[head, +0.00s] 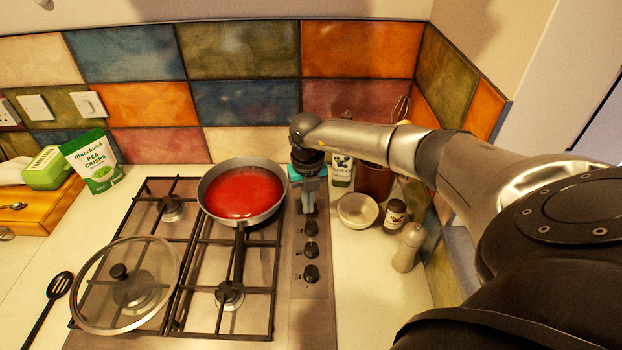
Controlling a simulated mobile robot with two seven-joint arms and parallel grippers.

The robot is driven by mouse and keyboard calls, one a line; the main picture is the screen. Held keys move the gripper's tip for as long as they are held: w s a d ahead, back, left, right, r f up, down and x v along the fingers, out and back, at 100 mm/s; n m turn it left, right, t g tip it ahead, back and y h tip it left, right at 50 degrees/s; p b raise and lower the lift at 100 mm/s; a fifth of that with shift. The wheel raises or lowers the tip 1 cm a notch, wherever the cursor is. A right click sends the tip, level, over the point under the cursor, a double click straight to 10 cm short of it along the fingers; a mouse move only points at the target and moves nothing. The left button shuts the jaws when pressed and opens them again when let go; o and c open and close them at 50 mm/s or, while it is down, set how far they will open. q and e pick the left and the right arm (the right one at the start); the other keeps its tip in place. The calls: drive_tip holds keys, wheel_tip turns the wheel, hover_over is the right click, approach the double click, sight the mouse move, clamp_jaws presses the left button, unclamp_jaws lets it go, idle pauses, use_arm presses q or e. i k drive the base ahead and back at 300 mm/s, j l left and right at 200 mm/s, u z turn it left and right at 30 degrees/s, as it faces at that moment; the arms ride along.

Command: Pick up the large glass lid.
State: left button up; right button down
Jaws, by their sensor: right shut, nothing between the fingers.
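The large glass lid (155,284) lies on the left front of the gas hob. It has a metal rim and a dark knob (119,271) in the middle, and the burner and grate show through the glass. My right gripper (309,208) points down over the control strip at the hob's right side, to the right of the pan and well away from the lid. It is shut and empty. My left gripper is not in view.
A pan (243,192) of red sauce sits on the back right grate, its handle toward the front. A slotted spoon (55,296) lies left of the lid. A bowl (357,210), a jar (395,215) and a pepper mill (408,248) stand right of the hob.

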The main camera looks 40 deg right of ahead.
sight(127, 281)
drive_tip(key=k+j, duration=1.15)
drive_tip(key=j, duration=0.25)
